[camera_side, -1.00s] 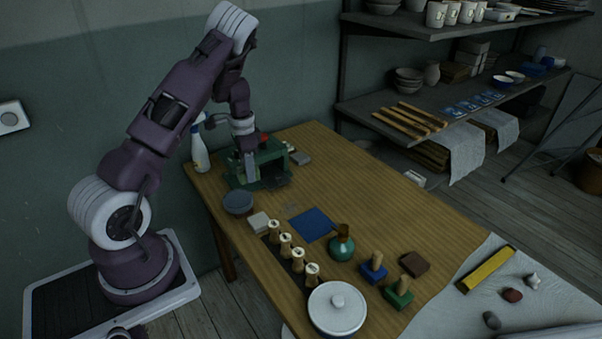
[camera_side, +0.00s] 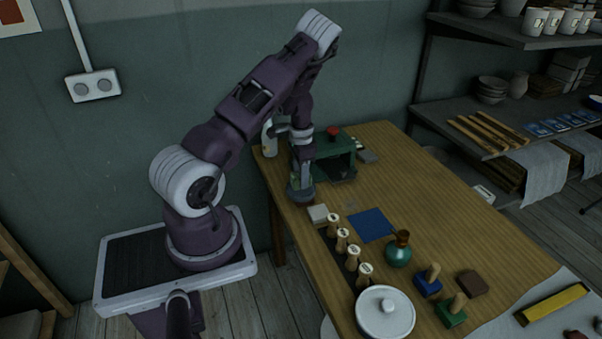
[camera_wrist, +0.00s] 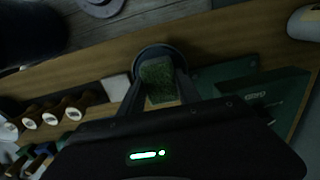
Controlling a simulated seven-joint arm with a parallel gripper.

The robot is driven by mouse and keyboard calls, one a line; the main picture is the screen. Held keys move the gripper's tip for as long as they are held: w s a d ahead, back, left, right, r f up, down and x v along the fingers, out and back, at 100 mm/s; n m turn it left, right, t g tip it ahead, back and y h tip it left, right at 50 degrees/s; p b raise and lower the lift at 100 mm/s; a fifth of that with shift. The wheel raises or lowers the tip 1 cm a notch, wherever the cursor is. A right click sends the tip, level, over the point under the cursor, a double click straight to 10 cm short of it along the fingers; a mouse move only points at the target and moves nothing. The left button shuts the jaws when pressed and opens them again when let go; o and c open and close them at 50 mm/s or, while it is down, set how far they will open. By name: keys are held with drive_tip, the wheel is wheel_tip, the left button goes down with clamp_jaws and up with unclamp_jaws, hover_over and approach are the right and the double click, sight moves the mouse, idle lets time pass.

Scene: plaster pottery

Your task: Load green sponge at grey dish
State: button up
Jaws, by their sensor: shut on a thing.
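My gripper (camera_wrist: 155,88) is shut on the green sponge (camera_wrist: 158,80), a rough dark green block between its two fingers in the wrist view. The round grey dish (camera_wrist: 163,50) shows behind and around the sponge there. In the side view my gripper (camera_side: 301,182) points down over the grey dish (camera_side: 298,197), near the table's left edge. The gripper hides most of the dish and the sponge in that view. I cannot tell whether the sponge touches the dish floor.
A green machine (camera_side: 342,160) with a red knob stands just behind the dish. A pale block (camera_side: 317,213) and a row of wooden stamps (camera_side: 342,240) are in front. A blue mat (camera_side: 373,225) lies to the right. The table's right middle is clear.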

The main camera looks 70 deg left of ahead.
drive_tip(key=shift+f, duration=0.55)
idle(1.6)
drive_tip(key=shift+r, duration=3.55)
